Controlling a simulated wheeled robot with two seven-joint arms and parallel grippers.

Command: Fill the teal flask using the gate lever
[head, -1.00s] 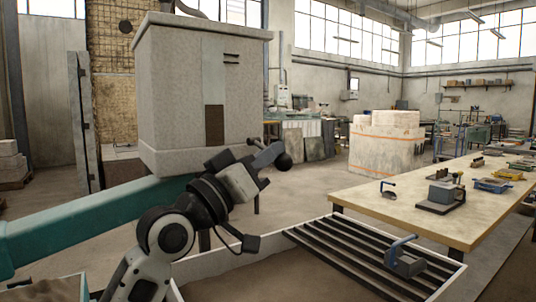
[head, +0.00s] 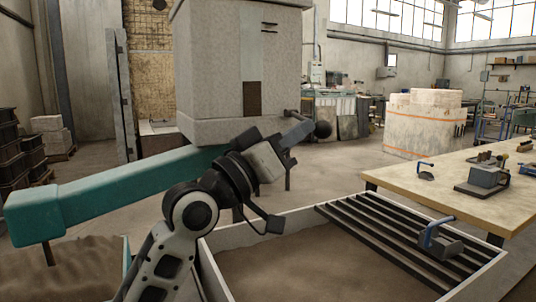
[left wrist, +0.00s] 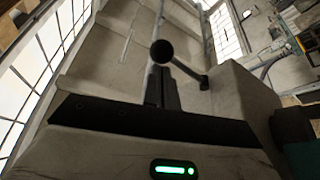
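A grey hopper (head: 235,65) stands at the back, and a teal arm (head: 120,188) runs from it to the left. The gate lever's black ball knob (head: 322,130) is to the right under the hopper; it shows in the left wrist view (left wrist: 162,50) too. My right gripper is not in view.
A low pale-walled bin (head: 495,262) with dark slats (head: 385,240) stands in front; a blue-handled tool (head: 440,240) lies on the slats. A wooden workbench (head: 450,195) with tools is at the right. Dark crates (head: 20,160) are stacked at the far left.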

